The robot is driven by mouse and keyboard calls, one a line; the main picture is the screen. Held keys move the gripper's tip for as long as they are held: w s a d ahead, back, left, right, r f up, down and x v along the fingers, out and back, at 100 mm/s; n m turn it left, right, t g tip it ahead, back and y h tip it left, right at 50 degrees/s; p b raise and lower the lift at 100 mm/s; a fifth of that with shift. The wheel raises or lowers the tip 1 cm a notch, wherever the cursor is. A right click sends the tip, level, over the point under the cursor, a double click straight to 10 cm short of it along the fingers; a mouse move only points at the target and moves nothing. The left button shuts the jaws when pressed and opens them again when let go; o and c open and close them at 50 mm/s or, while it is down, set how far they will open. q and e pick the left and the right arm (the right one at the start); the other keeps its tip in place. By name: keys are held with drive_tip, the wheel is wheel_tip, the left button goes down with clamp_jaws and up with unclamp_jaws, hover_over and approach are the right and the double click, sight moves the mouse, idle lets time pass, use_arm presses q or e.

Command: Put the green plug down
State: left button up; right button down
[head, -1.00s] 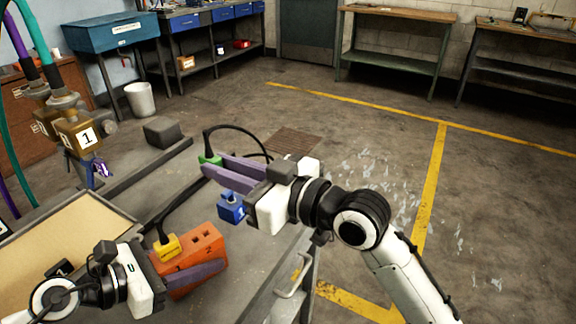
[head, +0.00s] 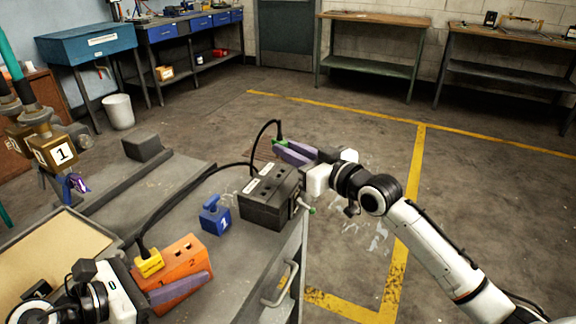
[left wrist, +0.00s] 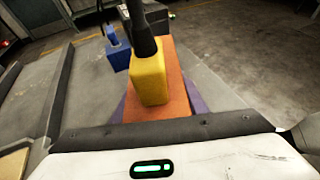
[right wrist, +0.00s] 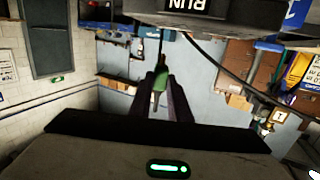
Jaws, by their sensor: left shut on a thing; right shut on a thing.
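The green plug (head: 280,143), with a black cable, is between the purple fingers of my right gripper (head: 290,152). It is held in the air behind and right of the black box (head: 268,208). In the right wrist view the green plug (right wrist: 161,79) shows between the fingertips (right wrist: 160,90). My left gripper (head: 182,286) is shut on the orange block (head: 186,256) on the grey cart top. A yellow plug (head: 149,263) with a black cable sits in that block; the left wrist view shows the yellow plug (left wrist: 149,80) up close.
A blue block (head: 214,220) marked 1 stands between the orange block and black box. Open floor lies right.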

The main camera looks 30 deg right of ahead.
drive_tip(key=shift+f, duration=1.95)
drive_tip(key=shift+f, duration=0.1)
drive_tip(key=c, duration=1.7)
unclamp_jaws()
drive_tip(key=shift+o, duration=0.2)
drive_tip(key=v, duration=1.2)
drive_tip(key=s+a+f+m+g+h, duration=0.15)
drive_tip(key=s+a+f, duration=0.3)
drive_tip(key=f, duration=0.55)
drive_tip(key=s+a+f+n+g, duration=0.1)
drive_tip(key=s+a+f+g, duration=0.3)
drive_tip(key=f, duration=0.7)
drive_tip(key=s+a+f+g, duration=0.2)
drive_tip(key=s+a+f, duration=0.6)
drive_tip(key=s+f, duration=0.2)
drive_tip(key=s, duration=0.2)
drive_tip(key=shift+s+a+f, duration=0.25)
drive_tip(key=shift+a+f, duration=0.1)
drive_tip(key=shift+a, duration=0.05)
